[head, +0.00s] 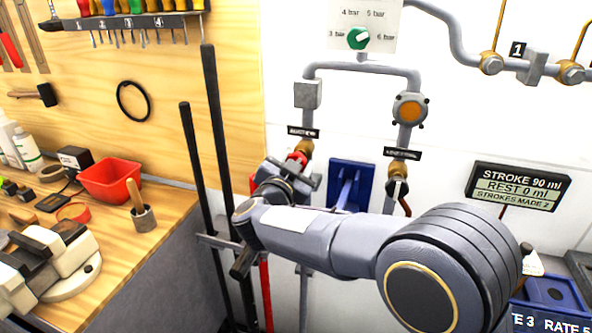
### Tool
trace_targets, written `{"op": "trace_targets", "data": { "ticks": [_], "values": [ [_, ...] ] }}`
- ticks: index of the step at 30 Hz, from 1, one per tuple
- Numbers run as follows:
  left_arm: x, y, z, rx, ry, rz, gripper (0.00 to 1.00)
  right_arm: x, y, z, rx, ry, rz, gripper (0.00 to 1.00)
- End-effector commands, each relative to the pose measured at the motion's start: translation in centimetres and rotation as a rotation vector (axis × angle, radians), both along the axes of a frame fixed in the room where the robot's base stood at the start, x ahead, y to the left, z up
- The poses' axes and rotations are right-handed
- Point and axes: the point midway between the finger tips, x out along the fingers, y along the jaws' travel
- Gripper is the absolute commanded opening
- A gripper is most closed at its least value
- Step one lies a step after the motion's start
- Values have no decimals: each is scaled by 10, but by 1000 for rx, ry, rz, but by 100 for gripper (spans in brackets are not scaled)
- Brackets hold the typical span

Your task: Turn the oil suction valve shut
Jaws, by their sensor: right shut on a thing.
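Two grey pipes run down the white wall, each with a small dark label and a valve; the label print is too small to read. The left pipe's valve has a brass body and a red handle (298,158). My right gripper (290,172) is at this handle and shut on it; the fingers and arm hide much of the handle, so its exact angle is unclear. The right pipe's valve (398,186) has a dark handle and stands free of my gripper. My left gripper is not in view.
A blue bracket (349,182) sits between the pipes. A display (516,187) reads STROKE 90 ml, REST 0 ml. A green knob (359,38) is above. Black bars (213,130) stand left of the valve. A workbench with a red bin (110,180) is at left.

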Motion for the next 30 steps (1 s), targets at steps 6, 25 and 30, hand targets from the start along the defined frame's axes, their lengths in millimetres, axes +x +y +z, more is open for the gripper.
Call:
{"op": "trace_targets", "data": {
  "ticks": [6, 25, 30],
  "values": [
    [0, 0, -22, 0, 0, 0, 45, 0, -1, -4, 200, -65, 0, 20],
    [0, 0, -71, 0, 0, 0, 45, 0, -1, -5, 723, -233, -1, 20],
    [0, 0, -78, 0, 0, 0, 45, 0, -1, -4, 811, -261, -1, 20]
  ]
}}
